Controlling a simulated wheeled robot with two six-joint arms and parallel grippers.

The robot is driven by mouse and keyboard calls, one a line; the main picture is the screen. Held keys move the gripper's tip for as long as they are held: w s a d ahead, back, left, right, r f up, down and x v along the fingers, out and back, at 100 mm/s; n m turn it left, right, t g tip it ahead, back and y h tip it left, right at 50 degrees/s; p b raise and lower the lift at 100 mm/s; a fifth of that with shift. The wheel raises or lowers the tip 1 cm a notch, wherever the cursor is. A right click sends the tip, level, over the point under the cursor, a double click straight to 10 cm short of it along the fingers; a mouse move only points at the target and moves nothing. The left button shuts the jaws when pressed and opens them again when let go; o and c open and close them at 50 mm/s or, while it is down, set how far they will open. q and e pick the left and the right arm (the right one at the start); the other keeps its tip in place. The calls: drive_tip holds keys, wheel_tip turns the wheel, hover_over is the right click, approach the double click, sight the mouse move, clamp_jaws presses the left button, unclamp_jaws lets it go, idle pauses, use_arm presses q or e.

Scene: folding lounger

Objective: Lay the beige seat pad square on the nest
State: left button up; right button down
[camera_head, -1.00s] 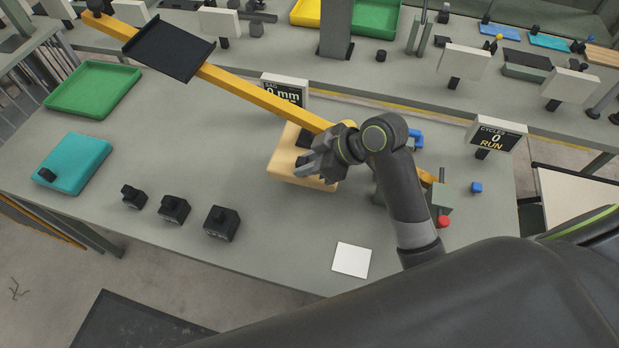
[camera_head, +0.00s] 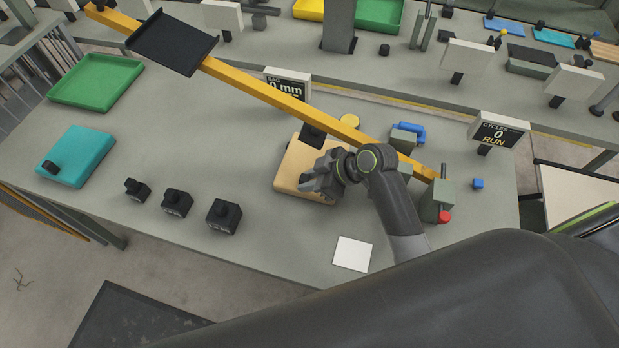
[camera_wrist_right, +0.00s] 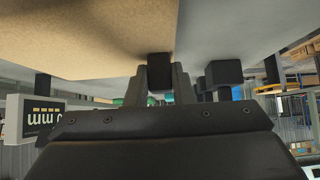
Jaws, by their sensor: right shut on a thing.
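The beige seat pad (camera_head: 294,167) is a flat, light tan square in the middle of the bench in the head view. It also fills the upper left of the wrist view (camera_wrist_right: 80,40). My right gripper (camera_head: 314,185) is over its right front part. In the wrist view the right gripper (camera_wrist_right: 160,88) has a small dark block between its fingers at the pad's edge; it looks like the pad's knob. Whether the pad touches the bench is unclear. I cannot pick out the nest with certainty. My left gripper is out of view.
A long yellow beam (camera_head: 270,98) with a black tray (camera_head: 173,43) crosses behind the pad. A dark block (camera_head: 312,135) stands at the pad's far edge. Several black blocks (camera_head: 223,217), a white square (camera_head: 352,254) and a teal pad (camera_head: 80,150) lie around.

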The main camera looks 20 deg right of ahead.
drive_tip(key=c, duration=1.3)
unclamp_jaws()
drive_tip(key=shift+o, duration=0.2)
drive_tip(key=shift+r, duration=0.1)
drive_tip(key=v, duration=1.2)
